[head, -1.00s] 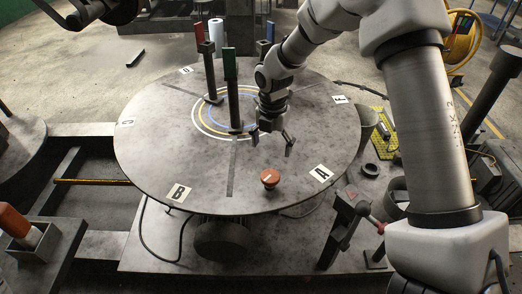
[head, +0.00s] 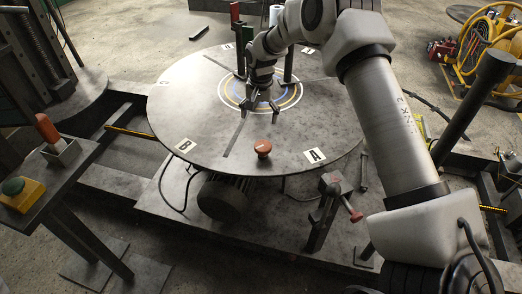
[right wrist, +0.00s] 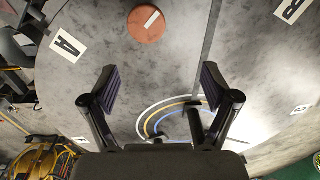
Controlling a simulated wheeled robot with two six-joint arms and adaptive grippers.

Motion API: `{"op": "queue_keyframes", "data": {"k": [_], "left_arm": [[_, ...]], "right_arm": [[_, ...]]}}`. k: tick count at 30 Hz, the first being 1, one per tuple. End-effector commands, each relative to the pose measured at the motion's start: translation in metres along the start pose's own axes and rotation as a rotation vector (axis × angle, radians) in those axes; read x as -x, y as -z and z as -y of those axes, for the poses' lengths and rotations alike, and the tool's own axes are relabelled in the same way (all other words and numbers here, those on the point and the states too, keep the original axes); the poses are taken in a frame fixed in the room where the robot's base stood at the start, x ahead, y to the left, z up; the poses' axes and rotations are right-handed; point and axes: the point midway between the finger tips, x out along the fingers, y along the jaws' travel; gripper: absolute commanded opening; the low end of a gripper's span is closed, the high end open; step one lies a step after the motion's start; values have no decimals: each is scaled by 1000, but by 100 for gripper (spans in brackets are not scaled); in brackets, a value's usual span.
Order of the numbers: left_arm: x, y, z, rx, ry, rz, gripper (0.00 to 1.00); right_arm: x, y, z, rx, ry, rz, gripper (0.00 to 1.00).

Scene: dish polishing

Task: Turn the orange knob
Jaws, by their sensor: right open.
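The orange knob (head: 263,147) stands near the front edge of the round grey table (head: 200,120), between the A and B labels. In the right wrist view the knob (right wrist: 146,23) shows from above at the top, with a white mark on it. My right gripper (head: 260,108) is open and empty above the table, a little behind the knob and apart from it. Its two fingers (right wrist: 160,85) are spread in the right wrist view, with the knob beyond them. My left gripper is not in view.
Dark posts (head: 289,65) with coloured tops stand near the table's ringed centre. A lever with a red ball (head: 355,215) is at the front right. The table around the knob is clear.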

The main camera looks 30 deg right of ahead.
Motion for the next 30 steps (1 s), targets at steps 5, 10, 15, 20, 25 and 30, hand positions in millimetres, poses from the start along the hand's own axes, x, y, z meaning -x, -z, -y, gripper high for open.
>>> {"op": "queue_keyframes", "data": {"k": [5,10,15,20,25,30], "left_arm": [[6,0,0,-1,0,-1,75],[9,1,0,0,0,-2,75],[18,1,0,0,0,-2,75],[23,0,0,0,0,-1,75],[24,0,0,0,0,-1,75],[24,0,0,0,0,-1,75]], "right_arm": [[-26,-4,-11,-6,-36,31,87],[-43,-7,-14,-4,-49,43,87],[-72,-9,-16,-4,-49,43,87],[-100,-10,-17,-4,-48,42,87],[-112,-10,-18,-3,-46,41,87],[-112,-10,-17,-2,-46,40,87]]}}
